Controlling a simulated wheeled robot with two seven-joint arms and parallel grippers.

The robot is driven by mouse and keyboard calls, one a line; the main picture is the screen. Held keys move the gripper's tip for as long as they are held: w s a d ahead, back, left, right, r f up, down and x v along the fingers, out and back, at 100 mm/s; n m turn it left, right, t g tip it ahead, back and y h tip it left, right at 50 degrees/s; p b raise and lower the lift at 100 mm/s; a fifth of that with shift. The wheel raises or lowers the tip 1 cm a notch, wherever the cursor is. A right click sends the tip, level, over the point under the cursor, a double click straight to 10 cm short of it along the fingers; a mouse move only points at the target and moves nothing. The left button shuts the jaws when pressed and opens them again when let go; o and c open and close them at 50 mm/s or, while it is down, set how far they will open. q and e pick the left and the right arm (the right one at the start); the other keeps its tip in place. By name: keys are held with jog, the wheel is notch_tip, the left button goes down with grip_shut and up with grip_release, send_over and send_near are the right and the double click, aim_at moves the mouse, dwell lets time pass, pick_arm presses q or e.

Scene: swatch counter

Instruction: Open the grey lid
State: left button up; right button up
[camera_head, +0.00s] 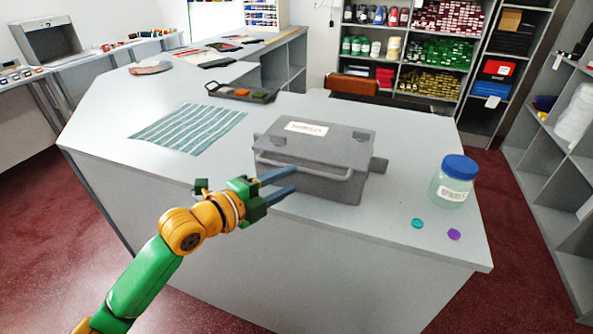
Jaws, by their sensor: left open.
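A grey box with a shut grey lid (335,146) stands on the counter near the middle of the view. The lid bears a white label, and a light grey handle bar (310,173) runs along the front of the box. My left gripper (284,183) is at the left part of the box's front, by the handle. Its two blue-grey fingers are apart and point right. Nothing shows between them. I cannot tell whether the fingers touch the handle. My right gripper is not in view.
A jar with a blue lid (454,182) stands right of the box, with a green disc (417,223) and a purple disc (454,234) near the front edge. A striped cloth (188,128) lies left, a dark tray (241,92) behind. The counter (110,115) is clear at far left.

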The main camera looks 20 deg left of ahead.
aim_at(306, 172)
pick_arm(q)
jog(key=p+x, duration=0.1)
jog(key=x, duration=0.5)
jog(key=shift+w+r+p, duration=0.15)
jog(key=shift+w+p, duration=0.05)
jog(key=shift+p, duration=0.2)
jog(key=shift+w+d, duration=0.25)
jog(key=shift+w, duration=0.1)
jog(key=shift+s, duration=0.1)
grip_shut()
jog(key=shift+f, duration=0.25)
